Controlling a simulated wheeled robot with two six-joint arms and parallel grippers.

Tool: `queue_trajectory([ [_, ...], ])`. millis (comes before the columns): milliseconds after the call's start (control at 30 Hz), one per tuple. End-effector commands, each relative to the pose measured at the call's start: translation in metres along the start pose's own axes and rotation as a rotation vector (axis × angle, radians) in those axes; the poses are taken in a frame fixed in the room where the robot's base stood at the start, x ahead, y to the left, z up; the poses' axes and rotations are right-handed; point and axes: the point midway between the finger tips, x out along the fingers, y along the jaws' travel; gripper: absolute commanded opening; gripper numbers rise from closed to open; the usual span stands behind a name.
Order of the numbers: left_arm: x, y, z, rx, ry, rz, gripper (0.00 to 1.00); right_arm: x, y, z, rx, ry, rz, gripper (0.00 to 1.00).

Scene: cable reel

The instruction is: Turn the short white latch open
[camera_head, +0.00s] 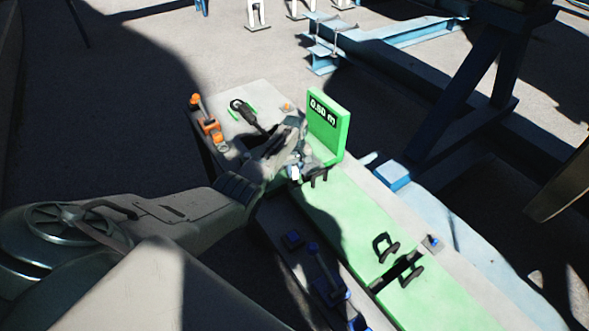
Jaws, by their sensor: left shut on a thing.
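My left arm reaches in from the lower left over a long bench, and my left gripper (296,163) is at the near left side of the green display block. It is shut on a small white piece (295,174), which looks like the short white latch. Only a bit of the white piece shows below the fingers. The gripper hides the rest, so I cannot tell the latch's angle. My right gripper is not in view.
The green block (328,127) reads "0.60 m". Beside the gripper are an orange clamp (209,127) and a black-handled lever (250,115). Black handles (385,248) stand on the green panel (350,215). Blue fittings (315,249) line the near edge. Blue steel beams (400,38) lie behind.

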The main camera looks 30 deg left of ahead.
Motion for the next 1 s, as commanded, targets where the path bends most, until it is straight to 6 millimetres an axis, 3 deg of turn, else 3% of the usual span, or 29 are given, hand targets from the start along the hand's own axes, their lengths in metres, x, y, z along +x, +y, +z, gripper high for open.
queue_trajectory([
  [400,-0.0016,0.0007,-0.0012,-0.199,0.003,0.002,0.03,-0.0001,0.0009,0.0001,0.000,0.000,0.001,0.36],
  [967,-0.0018,0.0007,-0.0015,-0.232,0.003,0.003,0.03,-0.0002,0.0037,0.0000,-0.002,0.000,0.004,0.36],
  [1000,-0.0018,0.0007,-0.0015,-0.232,0.003,0.003,0.28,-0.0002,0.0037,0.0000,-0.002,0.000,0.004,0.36],
])
